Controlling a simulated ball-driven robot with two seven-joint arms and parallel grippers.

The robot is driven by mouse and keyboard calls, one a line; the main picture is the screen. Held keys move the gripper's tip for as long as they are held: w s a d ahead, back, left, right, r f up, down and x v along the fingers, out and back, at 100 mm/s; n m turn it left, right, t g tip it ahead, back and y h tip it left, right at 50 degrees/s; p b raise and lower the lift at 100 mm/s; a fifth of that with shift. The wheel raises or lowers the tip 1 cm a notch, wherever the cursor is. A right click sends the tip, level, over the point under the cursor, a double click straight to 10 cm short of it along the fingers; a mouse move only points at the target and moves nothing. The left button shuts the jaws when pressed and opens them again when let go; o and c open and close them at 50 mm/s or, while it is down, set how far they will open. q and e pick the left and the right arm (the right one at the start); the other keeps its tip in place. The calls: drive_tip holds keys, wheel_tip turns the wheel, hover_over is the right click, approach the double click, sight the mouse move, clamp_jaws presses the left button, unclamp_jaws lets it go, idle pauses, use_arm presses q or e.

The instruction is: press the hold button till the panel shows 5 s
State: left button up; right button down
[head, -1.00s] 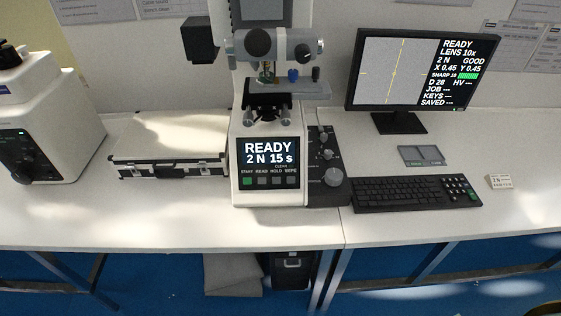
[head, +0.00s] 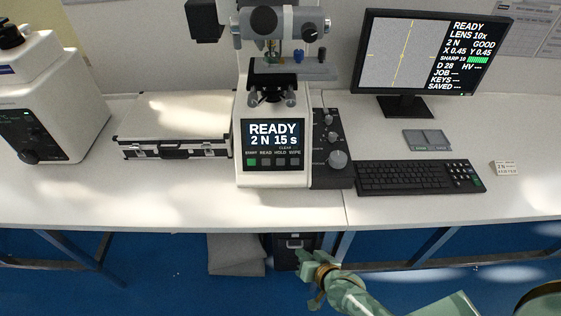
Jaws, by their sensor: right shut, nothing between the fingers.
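The hardness tester (head: 243,180) stands upright on the bench. Its panel (head: 274,134) reads "READY 2 N 15 s". Below the panel is a row of small buttons labelled START, READ, HOLD and WIPE. The START button is green, and the hold button (head: 280,162) is dark grey, third from the left. My right gripper (head: 304,262) is shut and empty, below and in front of the bench's front edge, well apart from the buttons. My left gripper is not in view.
A monitor (head: 484,55) and a black keyboard (head: 410,177) stand right of the tester, with a dark knob box (head: 334,178) between. A silver case (head: 177,115) and a white machine (head: 70,110) are on the left. The bench front (head: 270,208) is clear.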

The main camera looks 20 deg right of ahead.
sight(280, 162)
drive_tip(key=w+a+r+m+t, duration=0.1)
drive_tip(key=w+r+m+t, duration=0.1)
drive_tip(key=r, duration=0.6)
drive_tip(key=w+a+r+m+t+y, duration=0.1)
drive_tip(key=w+r+m+t, duration=0.2)
drive_tip(key=r+m, duration=0.4)
drive_tip(key=w+a+r+m+t, duration=0.1)
drive_tip(key=w+r+m, duration=0.3)
drive_tip(key=r, duration=0.5)
drive_tip(key=shift+r+m+t, duration=0.4)
drive_tip(key=shift+m+t, duration=0.3)
drive_tip(key=shift+t, duration=0.2)
drive_tip(key=w+d+f+b, duration=0.2)
drive_tip(key=w+f+b, duration=0.2)
drive_tip(key=w+b, duration=0.2)
drive_tip(key=shift+w+f+b, duration=0.3)
drive_tip(key=shift+w, duration=0.3)
drive_tip(key=shift+f, duration=0.1)
